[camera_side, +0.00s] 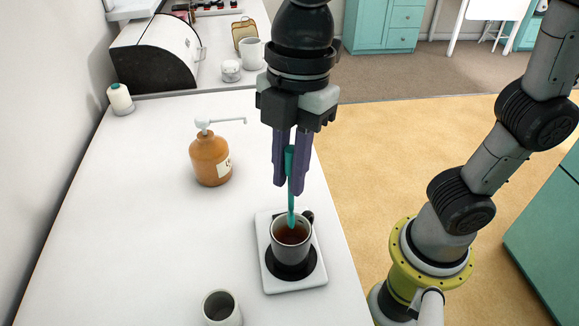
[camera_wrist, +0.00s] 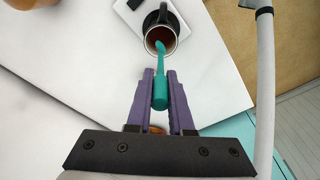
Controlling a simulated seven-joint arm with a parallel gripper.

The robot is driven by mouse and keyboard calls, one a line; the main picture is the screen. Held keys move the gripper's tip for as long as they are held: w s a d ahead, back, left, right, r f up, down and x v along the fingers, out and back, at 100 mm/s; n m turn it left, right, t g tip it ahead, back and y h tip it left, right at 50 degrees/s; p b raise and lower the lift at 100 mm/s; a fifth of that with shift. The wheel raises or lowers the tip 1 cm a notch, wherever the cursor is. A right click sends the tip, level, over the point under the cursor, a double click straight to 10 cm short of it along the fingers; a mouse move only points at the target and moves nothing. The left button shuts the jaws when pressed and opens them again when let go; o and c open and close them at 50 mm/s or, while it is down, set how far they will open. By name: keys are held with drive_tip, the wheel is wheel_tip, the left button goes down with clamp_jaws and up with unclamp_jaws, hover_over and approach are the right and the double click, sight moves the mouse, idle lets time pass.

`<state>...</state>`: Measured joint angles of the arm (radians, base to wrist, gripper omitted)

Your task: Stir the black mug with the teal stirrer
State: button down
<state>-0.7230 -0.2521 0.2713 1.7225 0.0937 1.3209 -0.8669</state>
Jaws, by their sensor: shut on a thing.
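The black mug (camera_side: 291,251) stands upright on a white mug warmer (camera_side: 299,287) with a black round plate, and holds a brown-red liquid. Its dark handle points to the back right in the side view. My gripper (camera_side: 290,188) is above the mug, its purple fingers shut on the teal stirrer (camera_side: 291,210). The stirrer hangs nearly upright, with its lower end inside the mug at the liquid. The wrist view also shows the mug (camera_wrist: 161,32), the stirrer (camera_wrist: 160,85) and my gripper (camera_wrist: 160,90). The liquid hides whether the tip touches the mug's bottom.
An orange pump bottle (camera_side: 211,158) stands behind and left of the mug. A pale empty cup (camera_side: 221,308) stands at the front. A small white-green bottle (camera_side: 120,98) is at the far left. The counter (camera_side: 130,210) is clear on the left; its right edge runs close to the warmer.

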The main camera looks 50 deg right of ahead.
sight(288, 150)
drive_tip(key=shift+r, duration=0.1)
drive_tip(key=shift+r, duration=2.4)
drive_tip(key=w+d+f+m, duration=0.3)
drive_tip(key=w+d+m, duration=0.6)
drive_tip(key=w+d, duration=0.1)
drive_tip(key=w+d+f+m+t+h, duration=0.1)
drive_tip(key=w+d+f+m, duration=0.3)
drive_tip(key=w+d+m, duration=0.5)
drive_tip(key=w+d, duration=0.2)
drive_tip(key=w, duration=0.1)
drive_tip(key=shift+w, duration=0.25)
